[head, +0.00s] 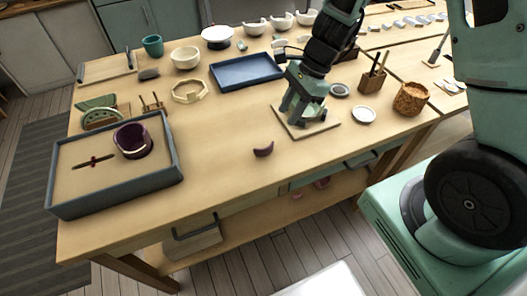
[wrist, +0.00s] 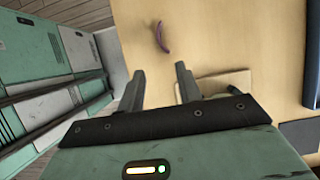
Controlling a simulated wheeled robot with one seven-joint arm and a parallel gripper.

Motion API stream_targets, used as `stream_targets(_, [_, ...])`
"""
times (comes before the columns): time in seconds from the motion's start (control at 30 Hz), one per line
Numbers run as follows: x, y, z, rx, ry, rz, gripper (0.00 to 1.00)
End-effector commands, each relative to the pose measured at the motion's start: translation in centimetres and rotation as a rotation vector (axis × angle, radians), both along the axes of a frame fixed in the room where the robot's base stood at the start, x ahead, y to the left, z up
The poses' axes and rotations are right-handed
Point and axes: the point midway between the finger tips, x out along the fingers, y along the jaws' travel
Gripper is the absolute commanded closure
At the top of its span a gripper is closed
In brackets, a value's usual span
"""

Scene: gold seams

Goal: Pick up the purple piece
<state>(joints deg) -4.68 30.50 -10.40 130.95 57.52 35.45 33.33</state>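The purple piece (head: 263,149) is a small curved shard lying on the wooden table near its front edge. It also shows in the wrist view (wrist: 161,37), beyond my fingertips and apart from them. My gripper (head: 298,118) is over a light square board (head: 309,124), to the right of and behind the piece in the head view. In the wrist view my gripper (wrist: 160,72) has its two fingers spread with nothing between them.
A grey-rimmed tray (head: 177,170) at the left holds a purple cup (head: 131,141). A blue tray (head: 246,72) lies behind my gripper. A small white dish (head: 363,115) and a cork-coloured pot (head: 411,99) stand to the right. The table around the piece is clear.

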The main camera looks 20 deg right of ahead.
Motion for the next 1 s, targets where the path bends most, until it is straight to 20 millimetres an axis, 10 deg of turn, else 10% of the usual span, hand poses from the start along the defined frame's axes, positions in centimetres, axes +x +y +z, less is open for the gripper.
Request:
stream_targets(0.3, [-0.1, 2.6, -5.8, -0.001, 0.003, 0.003, 0.65])
stream_targets(1.0, [0.1, 6.0, -11.5, 0.000, -0.001, 0.004, 0.65])
